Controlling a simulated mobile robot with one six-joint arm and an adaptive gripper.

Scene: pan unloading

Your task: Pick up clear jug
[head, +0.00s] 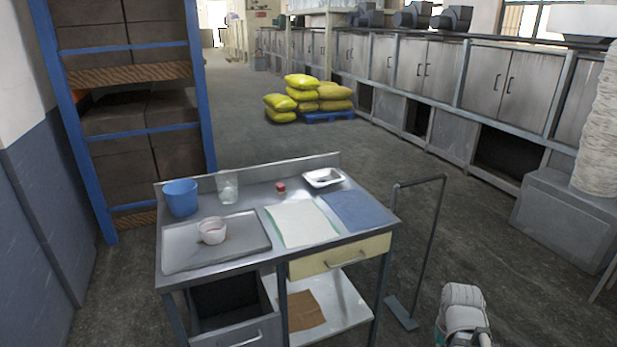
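The clear jug (228,189) stands upright near the back of the metal table (250,262). It is see-through, and its lower part looks paler. A blue bucket (181,198) stands just left of it, with a small gap or slight overlap in the picture. The jug's front is unblocked. My gripper is not in view; a white rounded part at the bottom right looks like my arm, well away from the jug.
A grey tray (250,247) holds a white and pinkish bowl (212,230) in front of the jug. A small red item (281,187), a white dish (323,178), a pale sheet (300,222) and a blue cloth (359,209) lie to the right. Blue-framed shelving (203,90) stands behind left.

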